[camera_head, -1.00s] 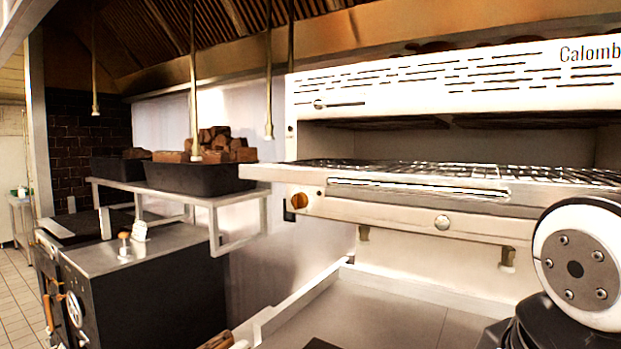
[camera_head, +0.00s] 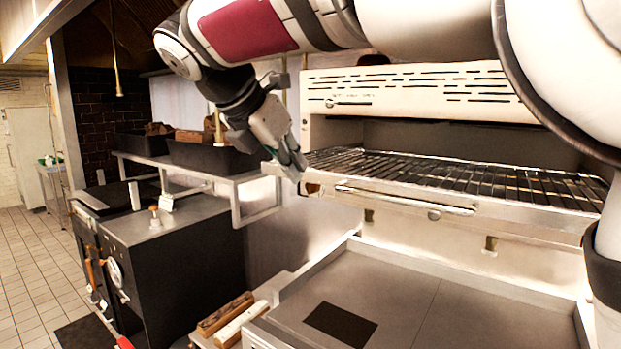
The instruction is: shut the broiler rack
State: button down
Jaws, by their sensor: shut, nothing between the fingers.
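The broiler rack (camera_head: 456,181) is a wire grid in a steel frame, sticking out forward from the white broiler (camera_head: 425,90). A bar handle (camera_head: 404,200) runs along its front edge. My gripper (camera_head: 297,172) is shut and empty at the left front corner of the rack, fingers pointing down and to the right. I cannot tell whether the fingers touch the rack's corner. My arm crosses the top of the view and hides part of the broiler's upper front and right side.
A steel griddle surface (camera_head: 400,296) lies below the broiler. A wall shelf (camera_head: 236,178) with black bins (camera_head: 212,157) of wood chunks is to the left. A dark oven (camera_head: 166,258) stands below it. Split logs (camera_head: 226,315) lie at the lower front. Tiled floor is free at left.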

aim_at(372, 160)
jog(key=w+d+f+p, duration=0.2)
jog(key=w+d+f, duration=0.3)
jog(key=w, duration=0.4)
jog(key=shift+d+f+n+p, duration=0.3)
jog(key=shift+d+f+p, duration=0.1)
jog(key=shift+f, duration=0.45)
jog(key=shift+w, duration=0.1)
jog(key=w+d+b, duration=0.3)
jog(key=w+d, duration=0.2)
jog(key=w, duration=0.1)
jog(key=w+d+b, duration=0.3)
jog(key=w+d, duration=0.2)
jog(key=w, duration=0.2)
jog(key=w+d+b, duration=0.4)
jog(key=w+d, duration=0.1)
jog(key=w, duration=0.2)
jog(key=shift+w+d, duration=0.15)
jog(key=shift+d+r, duration=0.1)
jog(key=shift+d, duration=0.05)
